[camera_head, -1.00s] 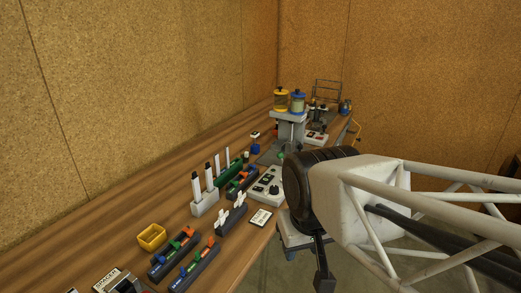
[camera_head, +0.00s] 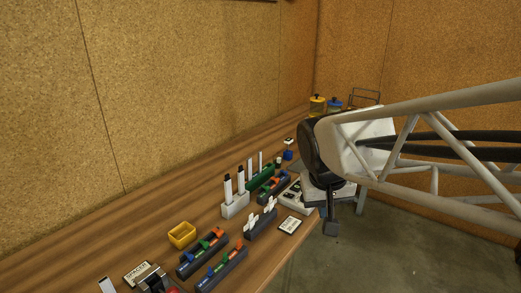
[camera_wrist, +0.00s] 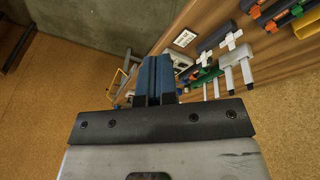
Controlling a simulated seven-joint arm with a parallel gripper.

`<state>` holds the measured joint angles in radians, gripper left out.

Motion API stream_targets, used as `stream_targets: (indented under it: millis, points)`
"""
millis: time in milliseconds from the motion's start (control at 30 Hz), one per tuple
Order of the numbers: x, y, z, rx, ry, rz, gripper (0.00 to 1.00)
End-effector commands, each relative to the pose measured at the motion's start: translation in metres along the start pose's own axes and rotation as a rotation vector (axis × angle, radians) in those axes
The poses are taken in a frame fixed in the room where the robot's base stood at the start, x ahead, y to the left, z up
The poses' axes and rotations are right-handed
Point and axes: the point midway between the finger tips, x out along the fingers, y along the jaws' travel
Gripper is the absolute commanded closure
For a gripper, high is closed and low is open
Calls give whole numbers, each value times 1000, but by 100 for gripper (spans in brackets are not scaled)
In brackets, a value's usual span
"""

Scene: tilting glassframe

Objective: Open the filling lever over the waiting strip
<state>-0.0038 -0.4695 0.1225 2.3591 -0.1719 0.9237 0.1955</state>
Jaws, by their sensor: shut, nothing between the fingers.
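The yellow-lidded jar (camera_head: 318,104) and blue-lidded jar (camera_head: 335,104) of the filling stand show at the far end of the bench in the head view. My arm hides the stand beneath them, and I cannot make out the filling lever or a strip under it. My gripper (camera_wrist: 156,60) shows in the wrist view with its blue fingers together and empty. It points past the bench's front edge, apart from the objects. In the head view my wrist is over the bench's front edge, short of the jars.
Dark racks with coloured clips (camera_head: 202,255), a yellow bin (camera_head: 182,234), a white holder with dark-topped sticks (camera_head: 235,206), a green rack (camera_head: 262,178) and a white card (camera_head: 290,225) crowd the bench. Cork walls stand behind.

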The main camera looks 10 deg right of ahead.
Motion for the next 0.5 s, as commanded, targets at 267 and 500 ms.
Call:
stream_targets:
  millis: [267, 500]
  points:
    - [8, 2, -59, 29, 3, 63, 100]
    - [19, 2, -110, 55, 11, 115, 100]
